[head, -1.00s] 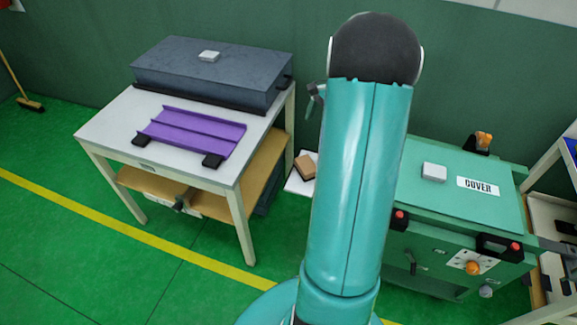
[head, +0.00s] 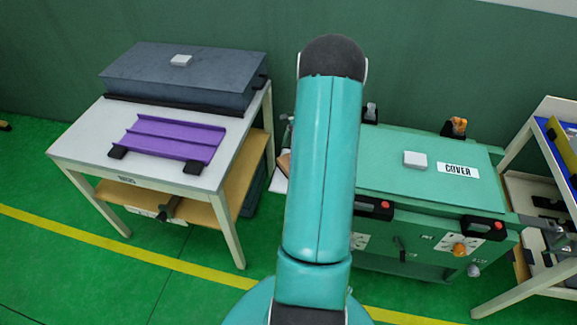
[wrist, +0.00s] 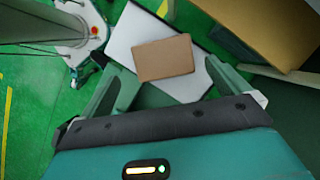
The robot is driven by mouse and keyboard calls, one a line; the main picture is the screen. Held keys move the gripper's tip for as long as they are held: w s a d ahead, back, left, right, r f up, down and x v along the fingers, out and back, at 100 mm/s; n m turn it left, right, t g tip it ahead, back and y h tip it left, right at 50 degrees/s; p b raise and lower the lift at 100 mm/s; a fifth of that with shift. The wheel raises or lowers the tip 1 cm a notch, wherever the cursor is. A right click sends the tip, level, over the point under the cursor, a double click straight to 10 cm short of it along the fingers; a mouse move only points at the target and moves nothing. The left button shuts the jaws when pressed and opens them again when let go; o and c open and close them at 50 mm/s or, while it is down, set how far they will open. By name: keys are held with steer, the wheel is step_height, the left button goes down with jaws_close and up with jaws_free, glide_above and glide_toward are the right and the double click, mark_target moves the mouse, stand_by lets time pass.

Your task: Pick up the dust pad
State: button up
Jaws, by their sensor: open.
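A flat tan-brown block, which looks like the dust pad (wrist: 165,58), lies on a white board (wrist: 131,35) in the wrist view. In the head view, only a small edge of the brown block (head: 283,163) shows beside my arm, with a bit of the white surface below it. My gripper (wrist: 164,72) is open, its two green fingers spread to the left and right of the pad in the picture. Nothing is held. I cannot tell how far the fingers are above the pad. The gripper is hidden behind my arm in the head view.
A white table (head: 75,143) at left carries a purple tray (head: 170,137) and a grey box (head: 190,75). A green machine marked COVER (head: 440,195) stands right of my arm, and a shelf unit (head: 520,150) at far right. A tan panel (wrist: 262,30) lies near the right finger.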

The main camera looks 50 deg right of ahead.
mark_target(288, 163)
steer(key=x, duration=0.5)
steer(key=shift+w+a+f, duration=0.1)
steer(key=shift+w+f, duration=0.05)
steer(key=shift+w, duration=0.1)
steer(key=c, duration=1)
steer(key=shift+r, duration=0.5)
step_height(288, 163, up, 2)
steer(key=shift+r, duration=0.15)
steer(key=s+r, duration=0.1)
steer(key=s+a+r, duration=0.1)
steer(key=r, duration=0.1)
steer(key=s+a+r, duration=0.1)
steer(key=r, duration=0.1)
steer(key=shift+s+a, duration=0.1)
steer(key=shift+s, duration=0.2)
steer(key=s+a+r, duration=0.1)
steer(key=s, duration=0.1)
steer(key=s+a+r, duration=0.2)
steer(key=s, duration=0.1)
steer(key=s+a+r, duration=0.1)
steer(key=s+a, duration=0.1)
steer(key=s, duration=0.1)
steer(key=shift+s+r, duration=0.2)
steer(key=shift+r, duration=0.15)
